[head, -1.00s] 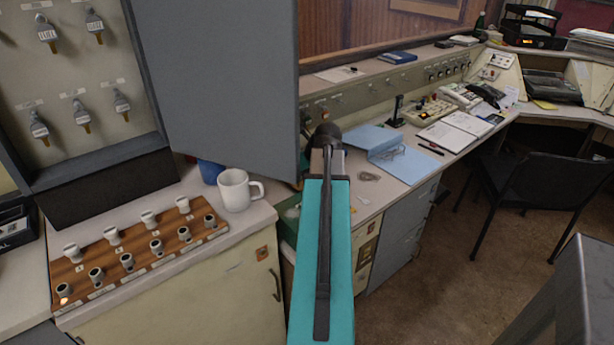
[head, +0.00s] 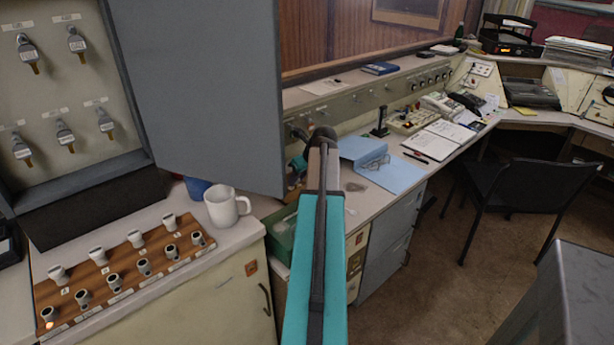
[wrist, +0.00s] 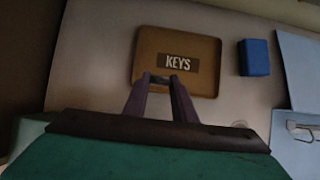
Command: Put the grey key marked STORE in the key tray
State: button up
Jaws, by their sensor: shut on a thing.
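The key tray (wrist: 205,80), a shallow brown tray with a dark KEYS label, lies on the pale desk in the wrist view. My gripper (wrist: 162,84) is shut, its dark fingers in front of the tray's near part. A small grey bit of the held key (wrist: 160,78) shows between the fingertips; most of it is hidden and no marking is readable. I cannot tell its height above the tray. In the head view my arm and the grey cabinet door hide most of the gripper and the tray.
Several grey keys hang in the open cabinet (head: 125,166) at left. Its grey door (head: 215,90) stands beside my arm. A white mug (head: 224,207) is left of the arm. A blue box (wrist: 254,57) and a light blue folder (wrist: 298,65) lie right of the tray.

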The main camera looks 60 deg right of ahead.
jog(key=shift+w+d+f+p, duration=0.1)
jog(key=shift+w+d+p, duration=0.1)
jog(key=shift+d, duration=1.1)
jog(key=shift+w+d+f+p, duration=0.1)
jog(key=shift+d+f+p, duration=0.05)
jog(key=shift+d, duration=1.15)
jog(key=shift+w+d+f+p, duration=0.1)
jog(key=shift+d+p, duration=0.1)
jog(key=shift+d, duration=1.1)
jog(key=shift+f, duration=0.1)
jog(key=shift+f+p, duration=0.35)
jog(key=shift+f, duration=1.35)
jog(key=shift+f, duration=0.1)
jog(key=o, duration=0.9)
jog(key=shift+o, duration=0.2)
jog(key=b+v, duration=0.1)
jog(key=v, duration=1.1)
